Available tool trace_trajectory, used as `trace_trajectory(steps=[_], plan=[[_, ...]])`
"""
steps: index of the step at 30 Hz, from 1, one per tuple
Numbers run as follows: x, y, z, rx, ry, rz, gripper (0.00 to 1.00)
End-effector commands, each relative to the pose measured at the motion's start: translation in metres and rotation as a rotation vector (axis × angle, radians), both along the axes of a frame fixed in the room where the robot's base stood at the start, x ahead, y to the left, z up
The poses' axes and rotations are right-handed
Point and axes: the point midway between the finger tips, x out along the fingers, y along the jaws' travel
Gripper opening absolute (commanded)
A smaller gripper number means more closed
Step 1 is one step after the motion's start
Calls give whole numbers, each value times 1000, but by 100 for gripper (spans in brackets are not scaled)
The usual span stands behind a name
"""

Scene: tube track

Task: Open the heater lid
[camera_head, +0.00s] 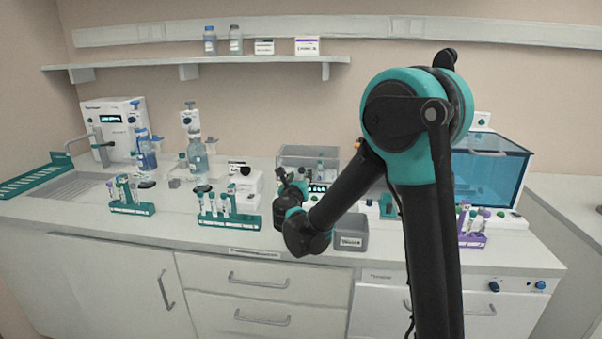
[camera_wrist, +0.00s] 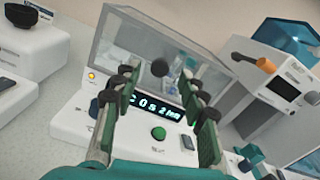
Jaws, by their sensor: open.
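A white device with a lit display, which I take to be the heater, stands ahead of my gripper in the wrist view (camera_wrist: 75,122). Its clear grey box-shaped lid (camera_wrist: 125,45) is down over the base, with a round black knob (camera_wrist: 160,68) on its front. Vials show through the lid. The lid also shows in the head view (camera_head: 300,152), partly behind my arm. My gripper (camera_wrist: 158,84) is open and empty, its green-padded fingers on either side of the knob in the picture. I cannot tell the distance left to the knob. The gripper also shows in the head view (camera_head: 290,180).
A white instrument with an orange handle (camera_wrist: 266,65) stands close on the right. White equipment (camera_wrist: 28,48) is on the left. In the head view, a grey bin (camera_head: 352,232) sits at the counter's front, tube racks (camera_head: 230,220) left, and a blue clear box (camera_head: 492,165) right.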

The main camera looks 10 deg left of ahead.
Motion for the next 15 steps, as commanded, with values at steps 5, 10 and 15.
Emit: trace_trajectory(steps=[5,10,15], plan=[[25,-1,0,0,0,-1,42],[35,-1,0,0,0,-1,42],[37,-1,0,0,0,0,42]])
